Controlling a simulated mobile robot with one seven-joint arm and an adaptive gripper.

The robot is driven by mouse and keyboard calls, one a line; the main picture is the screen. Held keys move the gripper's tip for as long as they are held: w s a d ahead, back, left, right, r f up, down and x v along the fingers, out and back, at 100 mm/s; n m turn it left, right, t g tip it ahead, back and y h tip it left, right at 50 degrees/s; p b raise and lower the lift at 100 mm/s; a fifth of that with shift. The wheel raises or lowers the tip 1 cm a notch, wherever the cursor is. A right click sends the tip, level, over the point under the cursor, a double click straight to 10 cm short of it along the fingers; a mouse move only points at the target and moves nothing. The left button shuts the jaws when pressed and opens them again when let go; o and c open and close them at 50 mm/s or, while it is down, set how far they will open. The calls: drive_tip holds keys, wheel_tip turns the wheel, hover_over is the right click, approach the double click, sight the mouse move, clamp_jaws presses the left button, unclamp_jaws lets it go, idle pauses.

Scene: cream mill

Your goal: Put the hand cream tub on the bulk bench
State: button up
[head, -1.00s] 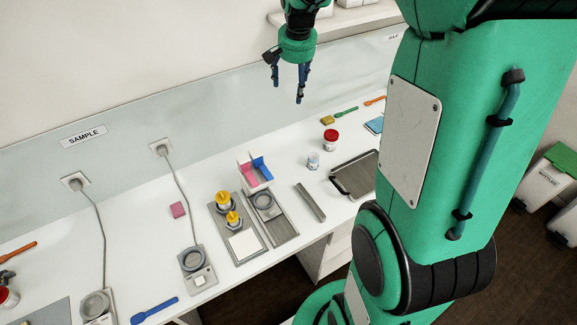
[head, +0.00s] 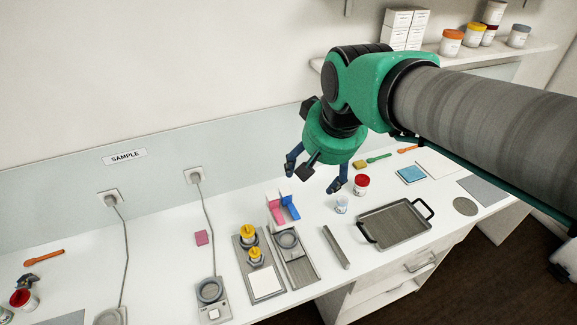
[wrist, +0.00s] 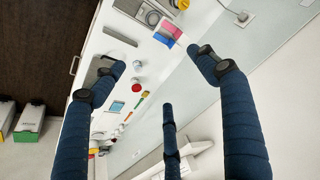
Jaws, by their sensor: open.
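A white tub with a red lid (head: 361,185) stands on the white counter, right of centre; it also shows in the wrist view (wrist: 137,88). A small clear jar (head: 341,204) stands just in front of it. Another red-lidded tub (head: 24,299) is at the far left. No label shows which tub is the hand cream. My gripper (head: 314,176) is open and empty, above the back of the counter; its fingers (wrist: 158,68) are spread in the wrist view. A SAMPLE sign (head: 125,157) marks the left stretch of wall. No bulk sign is readable now.
A tray with black handles (head: 396,224) and a grey bar (head: 336,247) lie on the counter. Yellow-topped pieces (head: 249,236), a scale (head: 210,291) and pink and blue holders (head: 289,207) stand left. Several tubs (head: 452,42) sit on the shelf.

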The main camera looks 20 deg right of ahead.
drive_tip(key=s+a+f+n, duration=0.2)
drive_tip(key=s+a, duration=0.1)
drive_tip(key=s, duration=0.6)
drive_tip(key=shift+s+a+n+t+y, duration=0.3)
drive_tip(key=shift+s+a+t, duration=0.05)
drive_tip(key=shift+a+t, duration=0.05)
drive_tip(key=shift+f, duration=0.15)
wheel_tip(320, 180, down, 17)
drive_tip(key=b, duration=1.7)
drive_tip(key=shift+f, duration=0.15)
